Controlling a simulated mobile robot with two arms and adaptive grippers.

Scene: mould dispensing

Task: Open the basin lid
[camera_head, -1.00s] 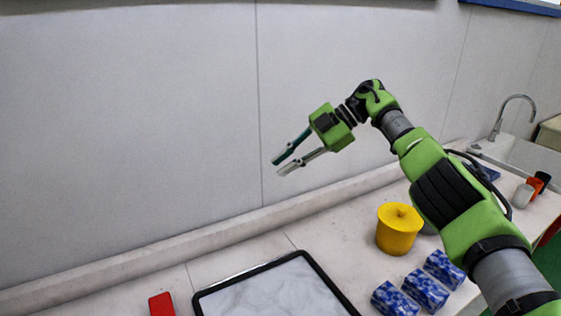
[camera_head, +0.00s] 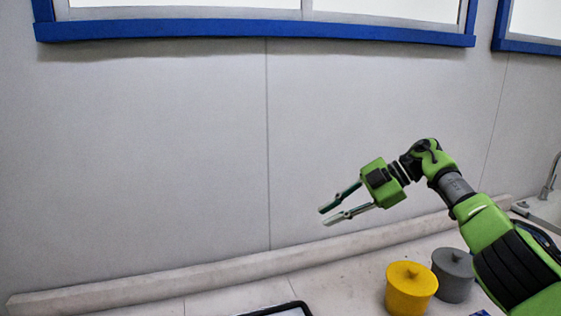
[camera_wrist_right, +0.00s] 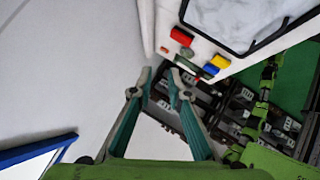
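A yellow lidded pot (camera_head: 410,290) stands on the counter at the lower right of the head view, its knobbed lid on top. A grey lidded pot (camera_head: 455,276) stands just to its right, lid on, partly behind my right arm. Which one is the basin I cannot tell. My right gripper (camera_head: 324,216) is raised in front of the wall, up and left of both pots, with its fingers apart and empty. Its fingers also show in the right wrist view (camera_wrist_right: 159,74), holding nothing. My left gripper is not seen in the head view.
A dark-rimmed tray (camera_head: 275,311) barely shows at the bottom edge. A tap (camera_head: 550,180) and sink are at the far right. A ledge (camera_head: 220,272) runs along the wall. The wrist view shows small red, blue and yellow objects (camera_wrist_right: 210,70) far off.

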